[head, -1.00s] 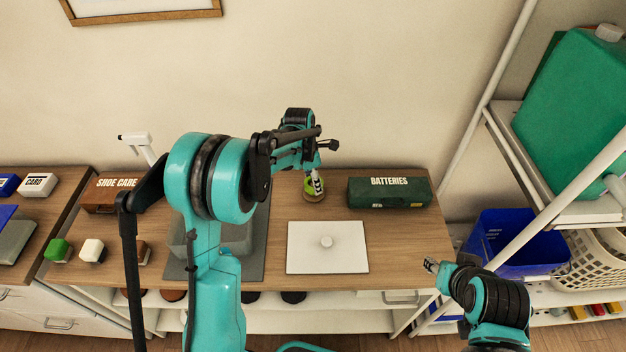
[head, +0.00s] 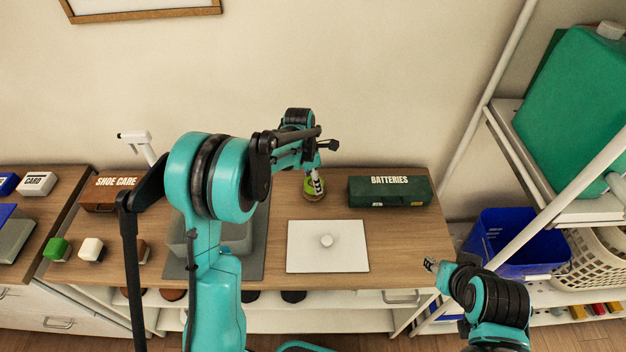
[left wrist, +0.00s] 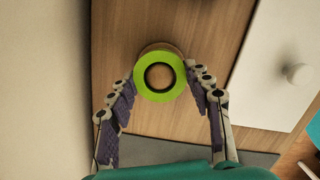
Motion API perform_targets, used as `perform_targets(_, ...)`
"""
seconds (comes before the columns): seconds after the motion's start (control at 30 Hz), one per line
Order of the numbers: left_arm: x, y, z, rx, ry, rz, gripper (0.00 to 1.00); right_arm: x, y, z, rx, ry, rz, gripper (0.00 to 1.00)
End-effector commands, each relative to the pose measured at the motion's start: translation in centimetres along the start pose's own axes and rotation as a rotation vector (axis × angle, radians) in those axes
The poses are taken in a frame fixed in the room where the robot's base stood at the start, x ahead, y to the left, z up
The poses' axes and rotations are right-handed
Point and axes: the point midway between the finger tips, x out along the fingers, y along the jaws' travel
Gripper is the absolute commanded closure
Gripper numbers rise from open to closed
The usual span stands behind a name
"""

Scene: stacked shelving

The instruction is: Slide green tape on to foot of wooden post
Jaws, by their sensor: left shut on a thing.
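The green tape (left wrist: 160,77) is a bright ring in the left wrist view; it also shows in the head view (head: 309,186). The round end of the wooden post (left wrist: 160,76) shows inside its hole, with a dark gap around it. The post's round wooden foot (left wrist: 160,47) shows behind the tape's far edge. The tape is around the post; its exact height above the foot is hard to tell. My left gripper (left wrist: 161,80) is shut on the tape, one finger at each side, pointing down in the head view (head: 317,188). My right gripper (head: 430,265) is away from the post, its jaws too small to read.
A green batteries box (head: 390,191) stands right of the post on the wooden top (head: 400,230). A white plate with a knob (head: 327,258) lies in front. A grey mat (head: 255,262) is at left. White shelving (head: 510,160) stands at right.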

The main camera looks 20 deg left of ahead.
Motion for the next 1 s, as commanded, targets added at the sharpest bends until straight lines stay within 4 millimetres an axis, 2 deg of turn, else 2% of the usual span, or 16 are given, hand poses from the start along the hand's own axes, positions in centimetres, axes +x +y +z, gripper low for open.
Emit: perform_targets(1.0,0.63,0.00,-0.09,0.000,0.000,0.000,0.64,0.39,0.00,0.28,0.000,0.000,0.000,0.60)
